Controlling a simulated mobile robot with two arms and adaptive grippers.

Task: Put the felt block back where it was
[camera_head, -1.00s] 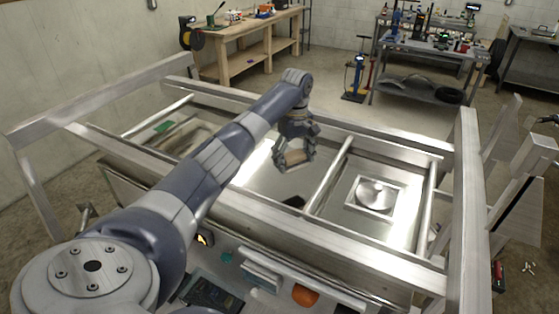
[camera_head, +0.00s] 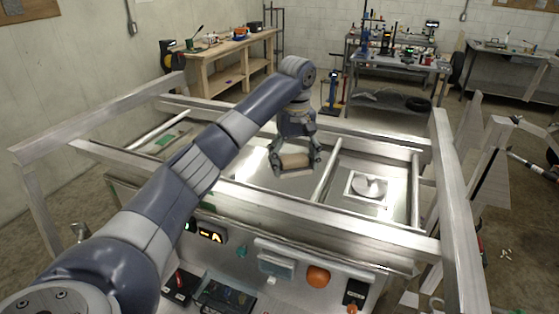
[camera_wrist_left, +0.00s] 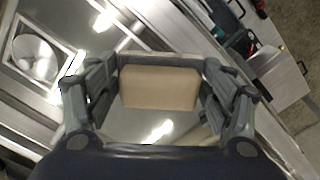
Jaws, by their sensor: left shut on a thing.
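The felt block is a tan, flat-sided block (camera_head: 295,161) between the fingers of my left gripper (camera_head: 296,168). The gripper is shut on it and points down over the trailer's middle bay, near the crossbar on its right. In the left wrist view the block (camera_wrist_left: 160,88) spans most of the space between the two grey fingers (camera_wrist_left: 160,100), with shiny metal beyond it. I cannot tell how far the block is above the metal floor. My right gripper does not show.
The aluminium trailer frame (camera_head: 330,222) has rails and crossbars around its bays. A round disc on a square plate (camera_head: 368,186) lies in the right bay, a green piece (camera_head: 165,139) in the left. A control panel (camera_head: 250,265) is nearest me. Benches (camera_head: 235,58) stand behind.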

